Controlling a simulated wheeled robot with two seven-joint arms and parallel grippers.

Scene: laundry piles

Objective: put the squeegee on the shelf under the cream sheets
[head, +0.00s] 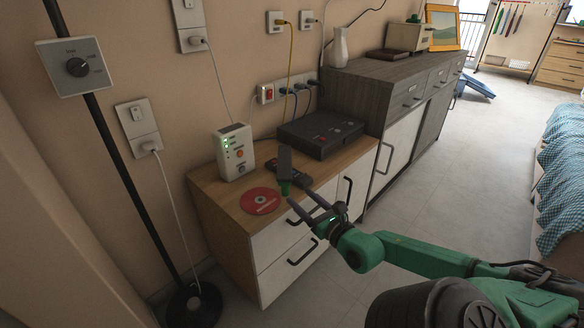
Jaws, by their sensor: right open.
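My right gripper (300,198) reaches in from the right, its two fingers apart at the front edge of the low wooden-topped cabinet (226,200). Just beyond its fingertips is a grey upright piece with a green lower end (285,168). I cannot tell whether this is the squeegee, or whether the fingers touch it. I see no cream sheets and no shelf under them. My left gripper is not in view.
A red disc (261,201), a white box with lights (235,152), a dark remote (296,175) and a black device (320,133) crowd the cabinet top. A dark pole (128,184) stands left. The floor (476,165) at right is clear.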

